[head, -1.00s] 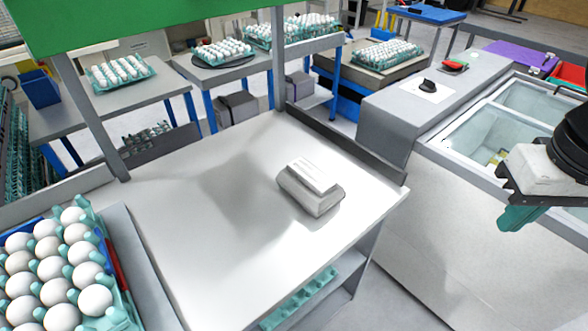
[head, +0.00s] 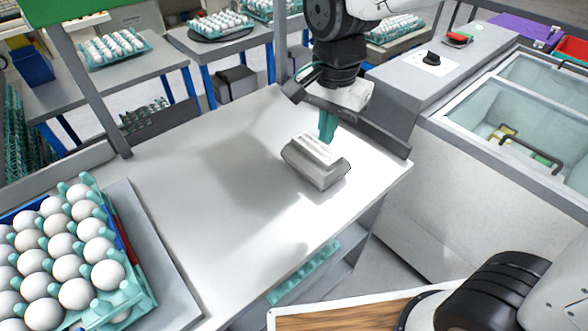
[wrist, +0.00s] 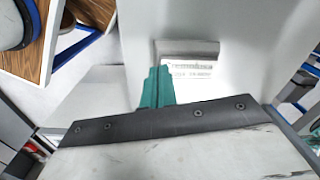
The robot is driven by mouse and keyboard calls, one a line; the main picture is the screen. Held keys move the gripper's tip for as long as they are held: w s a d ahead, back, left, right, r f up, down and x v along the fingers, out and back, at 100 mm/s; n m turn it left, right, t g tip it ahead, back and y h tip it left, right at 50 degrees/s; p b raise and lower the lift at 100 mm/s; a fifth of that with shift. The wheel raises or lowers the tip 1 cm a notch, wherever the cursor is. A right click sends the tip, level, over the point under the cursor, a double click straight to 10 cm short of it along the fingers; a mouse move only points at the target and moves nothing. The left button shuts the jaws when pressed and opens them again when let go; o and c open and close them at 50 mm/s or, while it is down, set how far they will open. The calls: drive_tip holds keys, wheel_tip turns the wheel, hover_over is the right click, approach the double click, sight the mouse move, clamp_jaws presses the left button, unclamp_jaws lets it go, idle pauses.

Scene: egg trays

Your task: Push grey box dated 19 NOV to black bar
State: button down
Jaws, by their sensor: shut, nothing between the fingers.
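The grey box (head: 312,176) lies on the white table, right of its middle, with a pale label on top. In the wrist view the grey box (wrist: 185,47) shows printed lines, the lower one too small to read surely. The fingers (wrist: 157,88) also show in the wrist view, covering the box's lower left part. I cannot tell whether they touch it.
A tray of eggs (head: 140,287) stands at the table's left front. The table's middle (head: 200,190) is clear. A grey counter (head: 400,95) and a glass-topped cabinet (head: 510,125) stand beyond the bar. A post (head: 95,90) rises at the table's back left.

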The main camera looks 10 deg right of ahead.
sight(315, 158)
drive_tip(key=w+a+f+m, duration=0.25)
drive_tip(key=a+f, duration=0.25)
drive_tip(key=a, duration=0.3)
drive_tip(key=shift+m, duration=0.25)
drive_tip(key=f, duration=1)
drive_tip(key=shift+s+a+f, duration=0.15)
drive_tip(key=shift+s+a, duration=0.05)
drive_tip(key=shift+w+d, duration=0.75)
drive_tip(key=shift+d, duration=0.35)
drive_tip(key=shift+w+d, duration=0.4)
drive_tip(key=shift+d, duration=0.15)
